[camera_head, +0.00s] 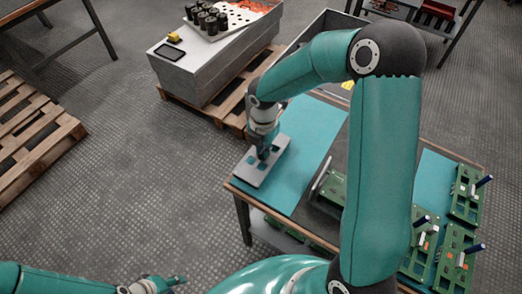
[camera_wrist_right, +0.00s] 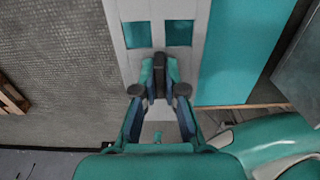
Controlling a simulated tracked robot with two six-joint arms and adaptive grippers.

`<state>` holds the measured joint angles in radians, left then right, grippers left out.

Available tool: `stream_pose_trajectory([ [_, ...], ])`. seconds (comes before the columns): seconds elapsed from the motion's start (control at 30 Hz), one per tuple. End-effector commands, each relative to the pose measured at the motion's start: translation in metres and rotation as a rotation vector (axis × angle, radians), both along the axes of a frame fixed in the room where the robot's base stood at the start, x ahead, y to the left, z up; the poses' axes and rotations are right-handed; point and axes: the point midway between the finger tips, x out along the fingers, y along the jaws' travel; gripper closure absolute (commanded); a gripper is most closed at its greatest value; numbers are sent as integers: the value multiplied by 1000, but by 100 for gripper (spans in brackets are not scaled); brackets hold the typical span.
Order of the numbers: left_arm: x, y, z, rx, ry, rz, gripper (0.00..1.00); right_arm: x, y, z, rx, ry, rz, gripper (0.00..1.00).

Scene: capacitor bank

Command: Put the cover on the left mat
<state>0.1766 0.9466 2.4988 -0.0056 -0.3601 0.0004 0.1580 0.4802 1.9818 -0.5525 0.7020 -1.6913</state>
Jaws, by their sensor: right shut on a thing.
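The cover (camera_head: 252,175) is a flat light grey plate with two square openings, over the left end of the left mat (camera_head: 311,125). The wrist view shows the cover (camera_wrist_right: 130,60) too, with teal visible through its openings. The teal left mat (camera_wrist_right: 235,50) lies to the right of the cover there. I cannot tell whether the cover touches the mat. My left gripper (camera_head: 170,282) is low at the bottom left, away from the table; its opening is unclear.
Green boards (camera_head: 424,243) with blue-handled tools stand on the right side of the table. A metal-plated green unit (camera_head: 328,188) stands mid-table, partly hidden by my right arm. A grey cabinet (camera_head: 195,78) on a pallet stands behind.

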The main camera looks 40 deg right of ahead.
Motion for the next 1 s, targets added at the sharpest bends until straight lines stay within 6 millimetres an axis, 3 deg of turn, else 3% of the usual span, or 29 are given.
stream_pose_trajectory([
  [1.0, 0, 0, -8, 0, 0, 0, 60, 0, 0, -11, 0, -1, 0, 100],
])
